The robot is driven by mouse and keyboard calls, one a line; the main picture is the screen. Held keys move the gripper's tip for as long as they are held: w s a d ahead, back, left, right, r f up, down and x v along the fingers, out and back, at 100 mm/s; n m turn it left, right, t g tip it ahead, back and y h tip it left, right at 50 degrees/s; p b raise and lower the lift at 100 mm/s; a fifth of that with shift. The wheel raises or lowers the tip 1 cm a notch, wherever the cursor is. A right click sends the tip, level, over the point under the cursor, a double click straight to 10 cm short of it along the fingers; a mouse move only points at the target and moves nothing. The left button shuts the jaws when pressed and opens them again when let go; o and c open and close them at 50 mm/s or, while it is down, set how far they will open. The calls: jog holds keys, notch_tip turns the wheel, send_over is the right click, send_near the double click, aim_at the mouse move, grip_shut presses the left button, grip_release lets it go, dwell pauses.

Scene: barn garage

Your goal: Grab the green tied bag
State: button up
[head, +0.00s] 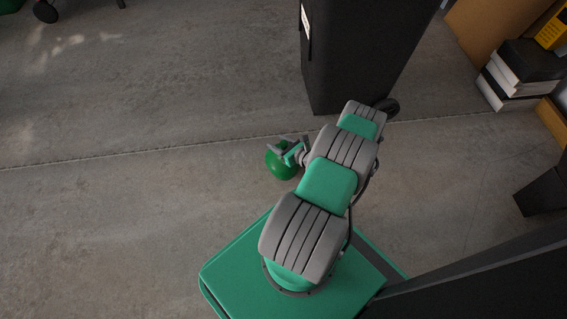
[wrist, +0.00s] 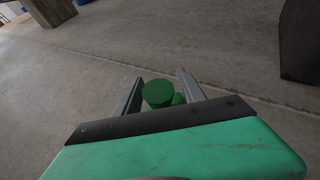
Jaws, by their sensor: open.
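The green tied bag (head: 281,164) is a rounded dark green shape below and beside the end of my arm in the head view. In the wrist view its tied top (wrist: 158,93) shows as a round green knob, with a bit of the body behind and below it. My gripper (head: 285,146) is at the bag in the head view and covers part of its top. In the wrist view my gripper (wrist: 160,84) is open, with one finger on each side of the green knob. I cannot tell whether either finger touches the bag. Most of the bag's body is hidden in the wrist view.
A tall black bin (head: 350,60) with a wheel stands close behind my arm. Stacked books or boxes (head: 522,75) are at the upper right. A dark panel (head: 490,280) fills the lower right. The concrete floor (head: 120,170) at left is clear.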

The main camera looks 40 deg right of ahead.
jog(key=shift+c, duration=0.6)
grip_shut()
dwell(0.8)
